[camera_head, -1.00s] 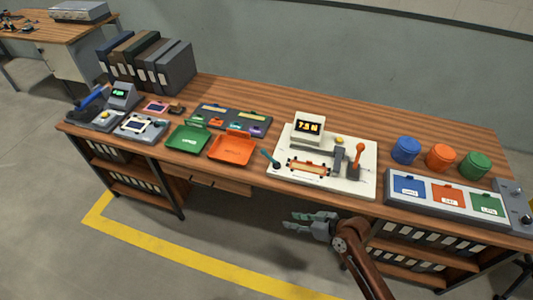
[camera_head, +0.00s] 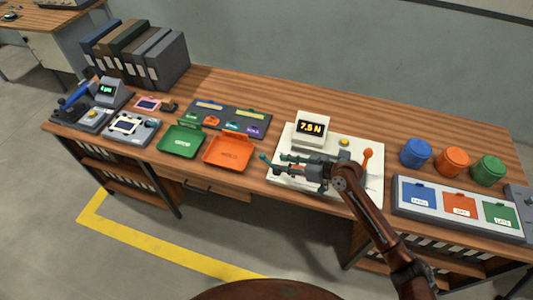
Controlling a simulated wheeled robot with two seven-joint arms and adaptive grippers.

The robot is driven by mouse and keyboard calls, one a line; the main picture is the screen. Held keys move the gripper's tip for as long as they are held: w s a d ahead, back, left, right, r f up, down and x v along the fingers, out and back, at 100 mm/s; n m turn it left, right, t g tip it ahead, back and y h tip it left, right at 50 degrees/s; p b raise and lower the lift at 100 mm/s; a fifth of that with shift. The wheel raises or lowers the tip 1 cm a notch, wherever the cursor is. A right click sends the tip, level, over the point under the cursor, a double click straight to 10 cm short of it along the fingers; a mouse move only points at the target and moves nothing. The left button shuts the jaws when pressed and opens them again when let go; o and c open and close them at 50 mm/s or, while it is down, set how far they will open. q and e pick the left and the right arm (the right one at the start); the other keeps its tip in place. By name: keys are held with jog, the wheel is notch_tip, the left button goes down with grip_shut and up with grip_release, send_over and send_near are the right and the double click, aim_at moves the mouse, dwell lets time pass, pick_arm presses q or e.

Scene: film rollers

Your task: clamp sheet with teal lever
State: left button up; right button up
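The white test fixture (camera_head: 372,192) stands at the front of the bench, right of centre. The teal lever (camera_head: 264,157) sticks up at its left front corner. An orange lever (camera_head: 367,154) stands on its right side, and the display (camera_head: 310,128) behind reads 7.5 N. My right gripper (camera_head: 278,163) reaches in from the right over the fixture, fingers pointing left, open and apparently empty. Its fingertips are just right of the teal lever; I cannot tell whether they touch. The gripper hides the sheet and rollers. My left gripper is not in view.
Left of the fixture lie an orange tray (camera_head: 228,163) and a green tray (camera_head: 182,152). The bench behind the fixture is clear.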

aim_at(269, 161)
jog(key=x, duration=0.6)
jog(key=shift+a+b, duration=0.2)
jog(key=shift+b, duration=0.2)
jog(key=shift+w+a+f, duration=0.1)
jog(key=shift+w+a, duration=0.05)
jog(key=shift+a, duration=0.15)
jog(key=shift+a+f, duration=0.1)
jog(key=shift+a, duration=0.05)
jog(key=shift+w, duration=0.1)
jog(key=shift+c, duration=0.4)
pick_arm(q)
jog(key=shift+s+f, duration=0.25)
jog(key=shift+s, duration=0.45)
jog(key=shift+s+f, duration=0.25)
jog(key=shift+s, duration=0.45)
pick_arm(e)
grip_shut()
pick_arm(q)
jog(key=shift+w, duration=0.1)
